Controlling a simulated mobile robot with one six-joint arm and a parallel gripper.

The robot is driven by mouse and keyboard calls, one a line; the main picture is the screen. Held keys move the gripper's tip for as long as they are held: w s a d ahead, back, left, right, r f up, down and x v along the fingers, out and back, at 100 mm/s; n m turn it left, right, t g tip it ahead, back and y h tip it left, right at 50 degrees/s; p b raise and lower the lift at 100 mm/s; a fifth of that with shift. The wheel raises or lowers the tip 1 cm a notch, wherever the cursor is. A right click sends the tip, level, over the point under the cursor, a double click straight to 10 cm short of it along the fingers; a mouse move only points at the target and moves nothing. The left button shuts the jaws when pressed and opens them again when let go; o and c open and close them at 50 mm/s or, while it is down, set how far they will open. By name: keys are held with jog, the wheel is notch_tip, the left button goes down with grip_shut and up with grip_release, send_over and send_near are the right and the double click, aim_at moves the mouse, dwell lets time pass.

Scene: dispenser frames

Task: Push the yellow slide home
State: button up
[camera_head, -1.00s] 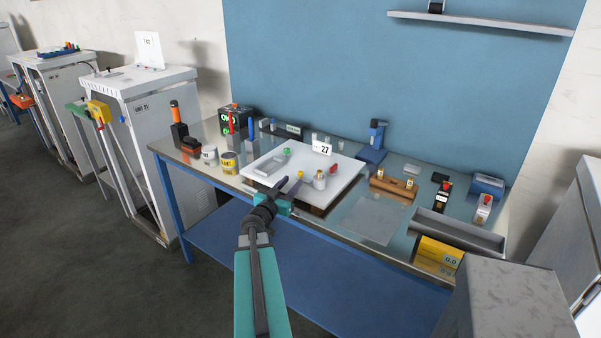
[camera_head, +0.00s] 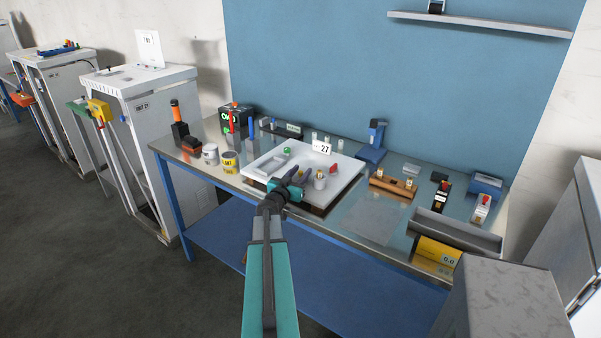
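A white panel (camera_head: 347,168) marked 27 lies on the bench. It bears a green knob (camera_head: 287,151), a red piece (camera_head: 333,169) and a grey cylinder (camera_head: 320,181). My gripper (camera_head: 299,175) is over the front middle of the panel, left of the cylinder. Its two dark fingers look spread apart. A tiny yellow knob, likely that of the yellow slide (camera_head: 299,173), shows at the fingertips. I cannot tell whether the fingers touch it. The slide's body and track are mostly hidden by my gripper or too small to make out.
Cans (camera_head: 230,161) and a black-and-orange item (camera_head: 191,144) stand left of the panel. A wooden block (camera_head: 393,185) and a grey tray (camera_head: 455,230) are at the right.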

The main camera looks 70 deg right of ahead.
jog(key=shift+d, duration=0.1)
grip_shut()
